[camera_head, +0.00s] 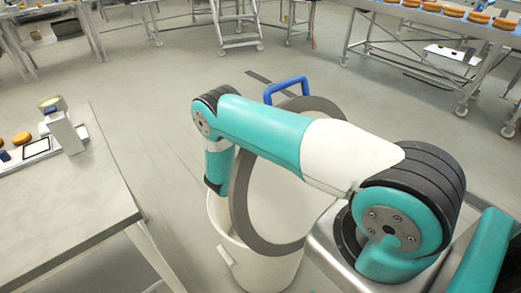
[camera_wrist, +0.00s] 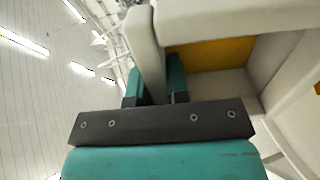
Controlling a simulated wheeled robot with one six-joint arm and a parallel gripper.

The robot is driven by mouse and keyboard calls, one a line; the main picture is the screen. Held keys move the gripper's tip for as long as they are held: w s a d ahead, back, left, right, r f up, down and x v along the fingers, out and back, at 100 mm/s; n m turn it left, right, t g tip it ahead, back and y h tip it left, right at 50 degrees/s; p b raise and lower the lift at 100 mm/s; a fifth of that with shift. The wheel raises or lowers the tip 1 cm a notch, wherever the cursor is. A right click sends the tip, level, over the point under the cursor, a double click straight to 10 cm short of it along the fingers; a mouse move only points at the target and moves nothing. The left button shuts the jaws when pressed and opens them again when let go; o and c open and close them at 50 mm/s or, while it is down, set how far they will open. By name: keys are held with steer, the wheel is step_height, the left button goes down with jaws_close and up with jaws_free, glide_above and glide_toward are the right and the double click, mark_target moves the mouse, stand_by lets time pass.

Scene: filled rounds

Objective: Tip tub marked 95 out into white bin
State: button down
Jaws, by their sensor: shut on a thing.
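The white bin (camera_head: 262,268) stands on the floor in the head view, beside the grey table. Its round lid (camera_head: 241,215), with a grey rim and a blue handle (camera_head: 287,84), is tilted up behind my arm. In the wrist view my gripper (camera_wrist: 156,88) is shut on a pale upright wall piece (camera_wrist: 147,55), which seems part of the tub (camera_wrist: 230,28). An orange-yellow patch (camera_wrist: 212,54) shows within the pale walls. No number 95 is readable. The head view does not show the tub or my fingertips; my arm bends down over the bin's left side.
A grey table (camera_head: 62,215) at left carries a scale-like device (camera_head: 64,133) and round orange items (camera_head: 21,138). A rack (camera_head: 440,28) with several orange rounds is at the back right. Open floor lies behind the bin. Ceiling lights show in the wrist view.

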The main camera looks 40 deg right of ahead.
steer(key=shift+s+a+h, duration=0.1)
steer(key=shift+a+h, duration=0.15)
steer(key=shift+h, duration=0.05)
steer(key=shift+r, duration=0.1)
stand_by(2.4)
steer(key=shift+r+p, duration=2.3)
steer(key=shift+r, duration=1.2)
